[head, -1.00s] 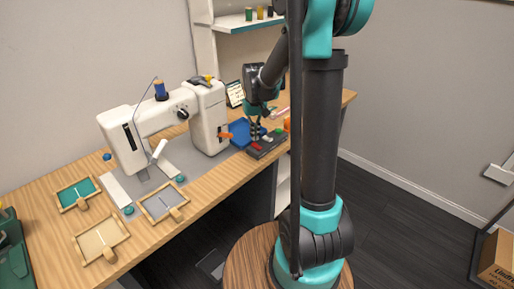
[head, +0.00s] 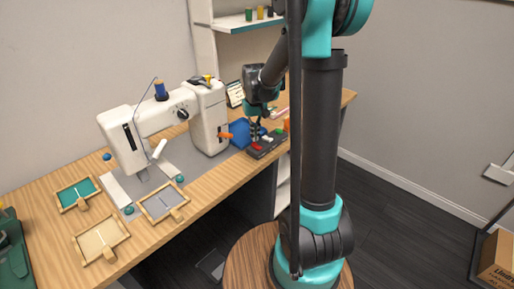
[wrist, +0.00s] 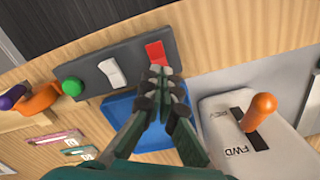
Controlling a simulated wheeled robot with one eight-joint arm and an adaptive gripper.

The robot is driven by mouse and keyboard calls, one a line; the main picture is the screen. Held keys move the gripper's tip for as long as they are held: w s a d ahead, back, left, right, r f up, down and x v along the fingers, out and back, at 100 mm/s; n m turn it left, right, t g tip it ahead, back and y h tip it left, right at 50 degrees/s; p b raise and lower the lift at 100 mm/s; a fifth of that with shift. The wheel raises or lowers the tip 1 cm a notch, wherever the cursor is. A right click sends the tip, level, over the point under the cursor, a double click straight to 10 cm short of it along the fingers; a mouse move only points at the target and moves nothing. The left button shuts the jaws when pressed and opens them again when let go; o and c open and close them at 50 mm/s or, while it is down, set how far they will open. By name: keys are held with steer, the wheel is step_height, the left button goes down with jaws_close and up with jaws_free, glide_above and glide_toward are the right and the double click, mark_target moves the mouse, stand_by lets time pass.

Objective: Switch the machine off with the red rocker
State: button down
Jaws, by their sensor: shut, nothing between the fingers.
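The red rocker (wrist: 156,54) sits at one end of a dark switch panel in the wrist view; the head view shows it as a small red spot (head: 257,147). My gripper (wrist: 160,72) is shut and empty. Its fingertips are at the near end of the red rocker and cover part of it; I cannot tell whether they touch it. A white rocker (wrist: 112,72) and a green round button (wrist: 72,87) are on the same panel (wrist: 88,74). The white sewing machine (head: 207,115) stands left of the panel in the head view.
An orange lever (wrist: 259,110) on a white base marked FWD and REV stands close to my gripper. A blue tray (wrist: 120,105) lies under the fingers. Small wooden trays (head: 100,258) lie at the table's front left.

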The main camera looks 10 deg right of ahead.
mark_target(255, 144)
steer(key=shift+f, duration=1.15)
stand_by(0.6)
steer(key=shift+r, duration=3.5)
steer(key=shift+s, duration=0.1)
steer(key=s+d+f+t, duration=0.2)
steer(key=s+f, duration=0.1)
steer(key=s, duration=0.8)
steer(key=s+d+f+m+t, duration=0.1)
steer(key=s+f, duration=0.3)
steer(key=s, duration=0.6)
steer(key=shift+s+d+f+t, duration=0.3)
steer(key=shift+s+d+t, duration=0.05)
steer(key=shift+d+t, duration=0.25)
